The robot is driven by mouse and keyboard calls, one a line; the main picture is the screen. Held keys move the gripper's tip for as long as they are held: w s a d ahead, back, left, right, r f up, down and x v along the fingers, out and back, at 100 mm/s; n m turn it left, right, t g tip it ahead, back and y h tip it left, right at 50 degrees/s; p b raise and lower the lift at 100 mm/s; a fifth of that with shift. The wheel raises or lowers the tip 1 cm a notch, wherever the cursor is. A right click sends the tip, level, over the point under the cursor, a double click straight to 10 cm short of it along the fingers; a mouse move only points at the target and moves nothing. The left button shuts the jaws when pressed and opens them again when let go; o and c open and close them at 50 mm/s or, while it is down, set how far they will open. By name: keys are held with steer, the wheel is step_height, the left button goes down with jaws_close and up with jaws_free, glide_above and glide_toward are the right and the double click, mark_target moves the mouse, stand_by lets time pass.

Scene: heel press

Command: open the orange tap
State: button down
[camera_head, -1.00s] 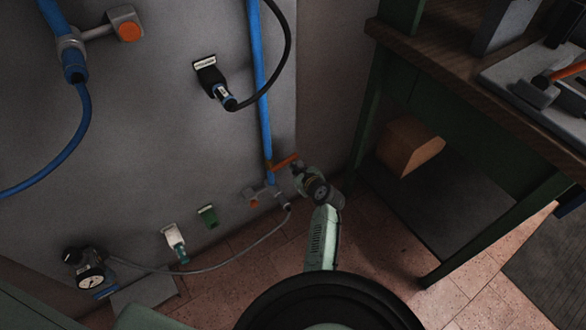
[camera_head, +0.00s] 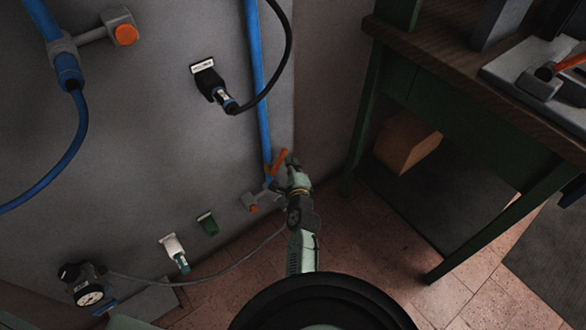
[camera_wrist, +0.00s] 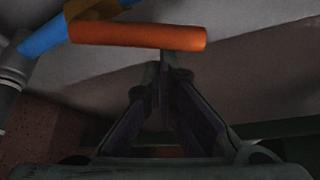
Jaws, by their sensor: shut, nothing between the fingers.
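The orange tap handle (camera_head: 279,162) sits low on the blue pipe (camera_head: 258,90) by the wall's right edge. It slants up to the right across the pipe's lower end. In the wrist view the orange handle (camera_wrist: 140,36) lies across the top, with the blue pipe (camera_wrist: 45,35) at its left. My gripper (camera_head: 290,160) is just right of the handle. In the wrist view my gripper (camera_wrist: 162,68) is shut and empty, its tips just below the handle's right part. I cannot tell whether they touch it. The fitting under the handle is partly hidden by my gripper.
A grey pipe stub with an orange end (camera_head: 251,207) is left of the tap. A black plug (camera_head: 212,85), a green socket (camera_head: 208,223), a white socket (camera_head: 174,250) and a gauge (camera_head: 88,294) are on the wall. A workbench (camera_head: 470,120) stands at right, with a cardboard box (camera_head: 407,142) beneath.

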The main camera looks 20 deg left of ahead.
steer(key=s+n+t+b, duration=0.1)
steer(key=a+r+n+t+b, duration=0.1)
steer(key=n+b, duration=0.1)
steer(key=shift+s+a+r+b, duration=0.15)
steer(key=shift+s+r+b, duration=0.1)
steer(key=shift+s+b, duration=0.1)
steer(key=shift+s+a+r, duration=0.1)
steer(key=shift+s+a, duration=0.05)
steer(key=shift+s, duration=0.05)
stand_by(0.6)
